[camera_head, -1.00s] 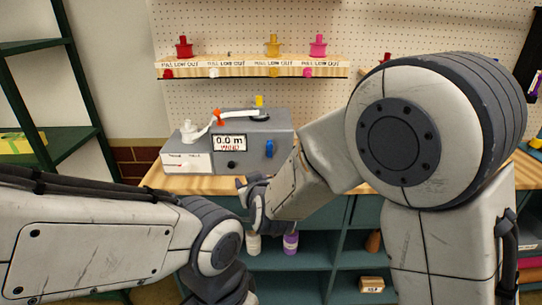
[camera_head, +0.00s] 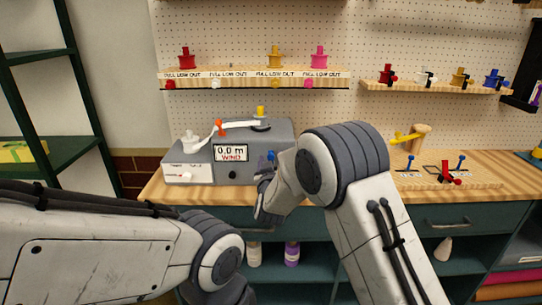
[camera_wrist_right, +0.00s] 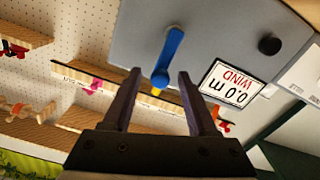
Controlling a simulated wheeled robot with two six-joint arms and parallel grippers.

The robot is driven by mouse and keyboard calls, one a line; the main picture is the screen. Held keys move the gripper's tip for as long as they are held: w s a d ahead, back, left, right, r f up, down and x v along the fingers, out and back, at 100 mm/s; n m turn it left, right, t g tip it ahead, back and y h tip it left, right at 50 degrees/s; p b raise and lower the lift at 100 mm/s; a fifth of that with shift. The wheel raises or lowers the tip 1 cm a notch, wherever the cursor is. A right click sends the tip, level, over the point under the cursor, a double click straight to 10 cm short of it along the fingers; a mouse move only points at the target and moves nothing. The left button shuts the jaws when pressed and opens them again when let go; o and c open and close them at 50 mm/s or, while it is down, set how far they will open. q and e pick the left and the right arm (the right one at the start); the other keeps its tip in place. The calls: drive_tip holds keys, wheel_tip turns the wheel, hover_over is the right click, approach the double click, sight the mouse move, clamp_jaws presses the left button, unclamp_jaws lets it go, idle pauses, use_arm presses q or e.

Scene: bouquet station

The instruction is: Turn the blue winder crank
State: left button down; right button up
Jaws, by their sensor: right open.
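The winder is a grey box (camera_head: 268,134) on the wooden counter, with a display reading 0.0 m WIND. Its blue crank (camera_head: 271,155) is on the front face, right of the display, and partly hidden by my right gripper (camera_head: 265,172). In the right wrist view the blue crank (camera_wrist_right: 172,55) stands in front of the grey face, its lower end between the two open fingertips of my right gripper (camera_wrist_right: 159,76). A gap shows on both sides, and I see no contact. My left arm is at the lower left; its gripper is out of view.
An orange piece and white ribbon (camera_head: 240,125) lie on the winder top, beside a white spool (camera_head: 191,141). A black knob (camera_head: 232,174) is below the display. Shelves with coloured spools (camera_head: 275,57) are behind. Small levers (camera_head: 448,172) are on the counter at right.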

drive_tip(key=shift+w, duration=0.55)
clamp_jaws()
drive_tip(key=shift+d+b, duration=0.1)
drive_tip(key=shift+b, duration=0.2)
